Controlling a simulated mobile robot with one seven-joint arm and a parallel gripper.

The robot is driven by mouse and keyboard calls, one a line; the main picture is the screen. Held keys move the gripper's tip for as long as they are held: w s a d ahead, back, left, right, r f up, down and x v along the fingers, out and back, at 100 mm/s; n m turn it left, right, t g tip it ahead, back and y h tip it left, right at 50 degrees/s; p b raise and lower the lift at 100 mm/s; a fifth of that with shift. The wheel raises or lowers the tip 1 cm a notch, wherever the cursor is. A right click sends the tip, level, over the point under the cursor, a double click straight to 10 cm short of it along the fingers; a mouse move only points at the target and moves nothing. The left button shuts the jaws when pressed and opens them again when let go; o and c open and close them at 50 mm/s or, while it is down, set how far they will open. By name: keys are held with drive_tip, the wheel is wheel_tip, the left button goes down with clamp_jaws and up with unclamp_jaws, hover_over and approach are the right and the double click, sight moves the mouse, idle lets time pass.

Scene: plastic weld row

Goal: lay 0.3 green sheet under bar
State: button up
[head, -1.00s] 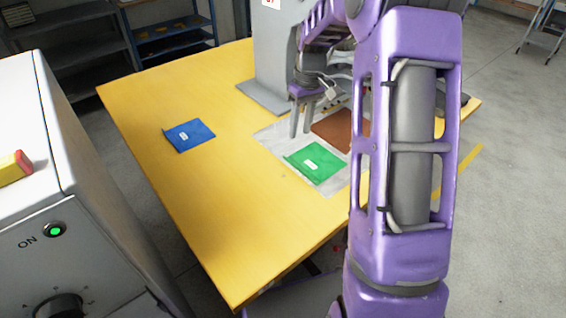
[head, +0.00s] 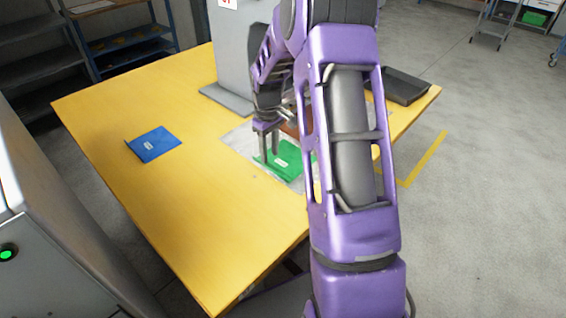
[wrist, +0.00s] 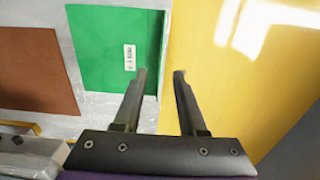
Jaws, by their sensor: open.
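The green sheet (head: 284,161) lies on a pale grey mat (head: 240,140) on the yellow table. It carries a small white label and has a raised flap along one edge; the sheet fills the upper middle in the wrist view (wrist: 100,55). The label is too small to read surely. My gripper (head: 268,152) is open and empty. In the wrist view its fingertips (wrist: 161,73) appear on either side of the flap, one over the sheet and one over bare table. Whether they touch it I cannot tell. I cannot make out the bar; my arm hides part of the scene.
A brown sheet (wrist: 38,72) lies beside the green one on the mat. A blue sheet (head: 153,145) lies on the table at left. A grey machine column (head: 232,50) stands behind my gripper. A dark tray (head: 402,86) sits at the right edge. The near table is clear.

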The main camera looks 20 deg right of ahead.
sight(270, 167)
wheel_tip(270, 167, down, 5)
drive_tip(key=shift+w+f+b, duration=0.1)
drive_tip(key=shift+b, duration=0.4)
clamp_jaws()
